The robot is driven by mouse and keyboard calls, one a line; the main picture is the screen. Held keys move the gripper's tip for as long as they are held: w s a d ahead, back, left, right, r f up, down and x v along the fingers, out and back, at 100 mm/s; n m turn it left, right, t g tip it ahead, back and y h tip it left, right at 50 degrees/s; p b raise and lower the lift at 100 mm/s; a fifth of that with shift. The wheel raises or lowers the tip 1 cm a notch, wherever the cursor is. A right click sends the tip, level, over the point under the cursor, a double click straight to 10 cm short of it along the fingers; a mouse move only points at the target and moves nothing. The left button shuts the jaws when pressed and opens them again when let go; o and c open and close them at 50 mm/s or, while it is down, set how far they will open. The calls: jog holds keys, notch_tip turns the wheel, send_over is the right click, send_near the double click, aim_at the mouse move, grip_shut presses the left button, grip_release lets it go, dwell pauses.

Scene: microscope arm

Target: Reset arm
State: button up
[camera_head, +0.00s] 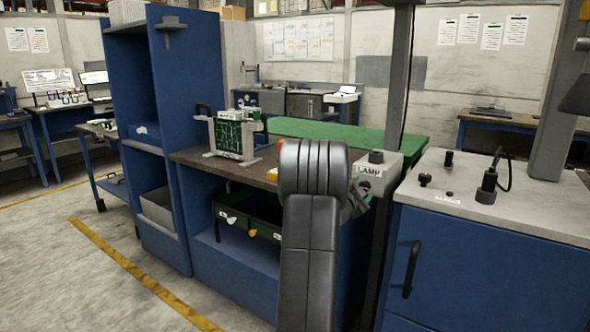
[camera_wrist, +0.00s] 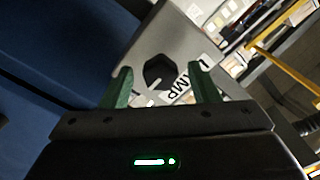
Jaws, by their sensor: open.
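My gripper (camera_wrist: 160,85) shows in the wrist view with its two green fingers apart and nothing between them. Past the fingertips is the grey lamp box (camera_wrist: 150,38) with a black knob (camera_wrist: 158,72) on its face and a "LAMP" label, partly covered by the right finger. In the head view the lamp box (camera_head: 378,166) sits at the right end of the workbench, with a black knob on top. My own arm stands in front of the bench and hides most of my gripper, which is just left of the lamp box. I cannot tell if the fingers touch it.
A green circuit board in a stand (camera_head: 232,137) is on the workbench (camera_head: 195,157). A green bin (camera_head: 250,215) is on the shelf below. A blue cabinet (camera_head: 480,265) with a grey top and black fittings stands at right. A grey post rises behind the lamp box. Floor at left is clear.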

jog(key=s+a+r+n+p, duration=0.1)
jog(key=s+a+n+p, duration=0.4)
jog(key=s, duration=0.8)
jog(key=a+n, duration=0.2)
jog(key=a, duration=0.2)
jog(key=shift+s+a+n+y+p, duration=0.15)
jog(key=shift+s+n+y+p, duration=0.15)
jog(key=shift+s+y, duration=0.1)
dwell(1.5)
